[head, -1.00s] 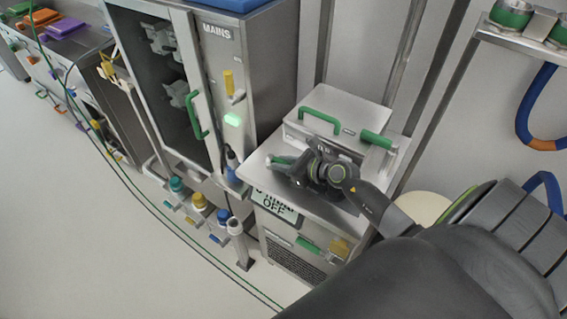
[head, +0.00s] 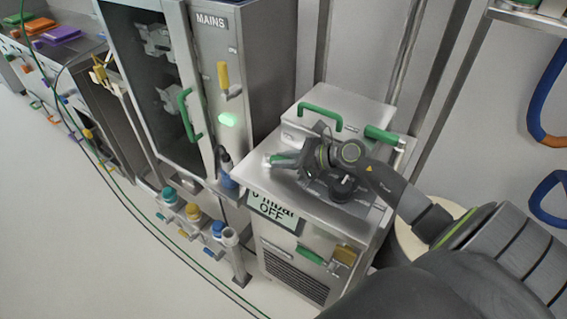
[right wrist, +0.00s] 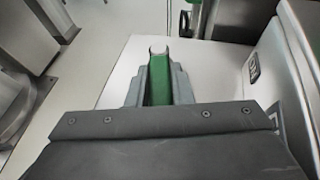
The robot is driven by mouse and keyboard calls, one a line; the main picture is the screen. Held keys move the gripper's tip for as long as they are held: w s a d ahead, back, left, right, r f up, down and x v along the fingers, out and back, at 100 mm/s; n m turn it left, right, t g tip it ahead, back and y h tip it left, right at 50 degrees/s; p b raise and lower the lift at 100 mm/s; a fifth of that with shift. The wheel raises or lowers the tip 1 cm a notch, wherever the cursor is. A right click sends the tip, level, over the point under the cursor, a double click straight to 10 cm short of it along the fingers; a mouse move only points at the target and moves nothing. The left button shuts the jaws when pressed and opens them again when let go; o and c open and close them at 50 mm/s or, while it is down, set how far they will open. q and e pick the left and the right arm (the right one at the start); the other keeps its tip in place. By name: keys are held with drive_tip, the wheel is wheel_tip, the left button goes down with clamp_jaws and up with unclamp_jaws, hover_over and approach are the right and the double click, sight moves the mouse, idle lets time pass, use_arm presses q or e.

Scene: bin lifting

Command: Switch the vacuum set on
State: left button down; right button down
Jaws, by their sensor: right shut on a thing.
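The vacuum set (head: 253,181) is a steel cabinet in the middle right of the head view. Its front display (head: 276,208) reads "mbar OFF", with the figure before it partly cut off. A small green lever (head: 281,158) sits on its top at the left side. My right gripper (head: 290,160) is at this lever, shut on it. In the right wrist view the green lever (right wrist: 159,83) lies between the two grey fingers, with its pale rounded end beyond them. My left gripper is not in view.
A tall steel cabinet (head: 218,60) marked MAINS, with a lit green lamp (head: 228,119) and yellow switch (head: 223,77), stands to the left. A green-handled box (head: 340,103) rises behind the lever. Coloured valves (head: 193,211) stand near the floor.

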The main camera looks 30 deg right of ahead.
drive_tip(key=c, duration=1.3)
unclamp_jaws()
wheel_tip(320, 180, up, 10)
drive_tip(key=shift+b, duration=0.35)
